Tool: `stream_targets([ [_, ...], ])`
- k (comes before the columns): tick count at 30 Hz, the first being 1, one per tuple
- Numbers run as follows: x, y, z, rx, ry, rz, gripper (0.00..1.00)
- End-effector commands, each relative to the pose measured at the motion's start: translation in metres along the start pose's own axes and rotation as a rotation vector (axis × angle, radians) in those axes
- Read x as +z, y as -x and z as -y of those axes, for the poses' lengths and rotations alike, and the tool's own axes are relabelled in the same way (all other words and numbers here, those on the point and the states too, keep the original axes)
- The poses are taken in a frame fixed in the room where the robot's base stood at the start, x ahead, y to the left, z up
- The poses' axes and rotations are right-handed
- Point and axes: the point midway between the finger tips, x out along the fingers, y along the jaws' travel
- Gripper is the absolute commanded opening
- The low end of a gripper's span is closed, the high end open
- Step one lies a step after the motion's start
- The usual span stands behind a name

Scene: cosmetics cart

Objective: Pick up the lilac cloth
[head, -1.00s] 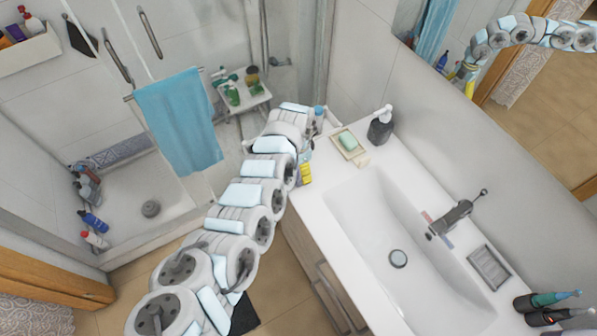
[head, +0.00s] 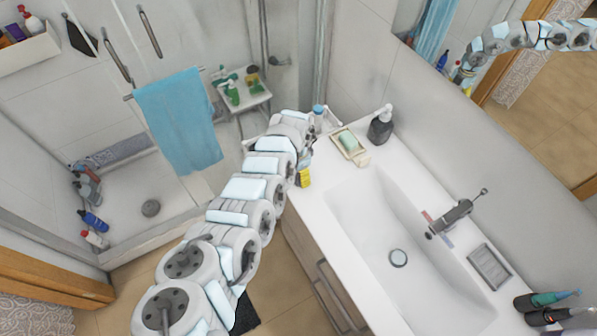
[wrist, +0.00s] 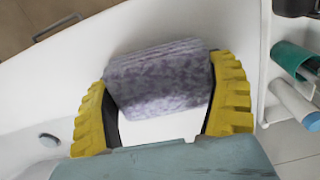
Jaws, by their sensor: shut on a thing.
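The lilac cloth (wrist: 158,82) is a thick, mottled purple-grey folded piece. In the wrist view it lies between the two yellow ribbed fingers of my gripper (wrist: 162,74), over the white counter. My gripper is shut on it, with a finger against each end. Whether the cloth is clear of the counter I cannot tell. In the head view only a yellow bit of my gripper (head: 304,179) shows at the counter's left end. My arm hides the cloth there.
The white counter (head: 324,168) holds a soap dish (head: 362,158), a dark dispenser (head: 380,127) and a basin (head: 370,215) with a tap (head: 450,218). A blue towel (head: 180,120) hangs on the shower door. A small shelf with bottles (wrist: 292,60) stands close by on the wrist view's right.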

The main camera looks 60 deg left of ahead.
Motion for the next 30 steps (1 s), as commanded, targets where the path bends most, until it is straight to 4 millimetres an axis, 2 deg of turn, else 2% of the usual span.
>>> stream_targets([
  [8, 0.000, 0.003, 0.001, -0.001, 0.001, -0.001, 0.51],
  [17, -0.001, 0.030, 0.002, -0.004, 0.002, -0.006, 0.51],
  [30, 0.005, 0.061, -0.026, 0.000, -0.003, -0.004, 0.51],
])
